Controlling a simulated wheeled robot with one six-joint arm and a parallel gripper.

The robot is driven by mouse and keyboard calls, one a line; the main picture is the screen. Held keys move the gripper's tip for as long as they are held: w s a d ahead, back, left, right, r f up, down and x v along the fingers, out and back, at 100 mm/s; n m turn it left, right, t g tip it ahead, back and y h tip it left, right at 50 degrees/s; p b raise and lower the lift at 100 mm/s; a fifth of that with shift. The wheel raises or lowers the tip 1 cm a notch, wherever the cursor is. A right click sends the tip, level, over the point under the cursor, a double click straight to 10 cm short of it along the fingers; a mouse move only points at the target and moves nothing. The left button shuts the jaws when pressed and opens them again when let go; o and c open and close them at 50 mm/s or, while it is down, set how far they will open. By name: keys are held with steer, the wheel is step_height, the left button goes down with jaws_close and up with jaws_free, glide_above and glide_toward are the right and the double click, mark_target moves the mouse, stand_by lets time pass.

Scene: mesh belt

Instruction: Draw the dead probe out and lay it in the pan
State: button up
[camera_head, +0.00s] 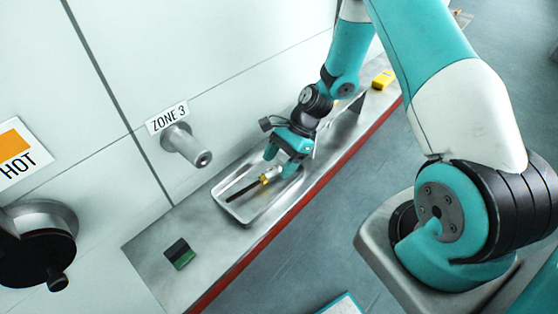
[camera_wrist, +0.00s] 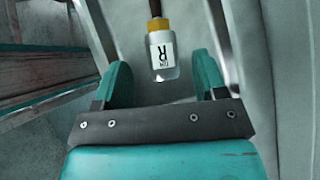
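The probe (camera_head: 245,189) lies in the shallow metal pan (camera_head: 232,211) on the ledge. It has a dark rod, a yellow collar and a pale head. In the wrist view the probe's labelled head (camera_wrist: 163,56) shows between my fingertips, with a clear gap on both sides. My gripper (camera_head: 281,163) is open over the right part of the pan and holds nothing. The fingers also show in the wrist view (camera_wrist: 162,75). The Zone 3 port (camera_head: 188,145), a grey stub on the wall, has no probe in it.
A black and green block (camera_head: 180,254) sits on the ledge (camera_head: 150,255) left of the pan. A yellow object (camera_head: 383,79) lies at the ledge's far end. A dark round fitting (camera_head: 40,250) projects from the wall below a HOT sign (camera_head: 17,150). The ledge has a red front edge.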

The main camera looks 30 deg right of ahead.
steer(key=b+v, duration=0.1)
steer(key=v, duration=1.6)
steer(key=shift+d+r+b, duration=0.1)
steer(key=shift+r+b, duration=0.1)
steer(key=shift+b, duration=0.15)
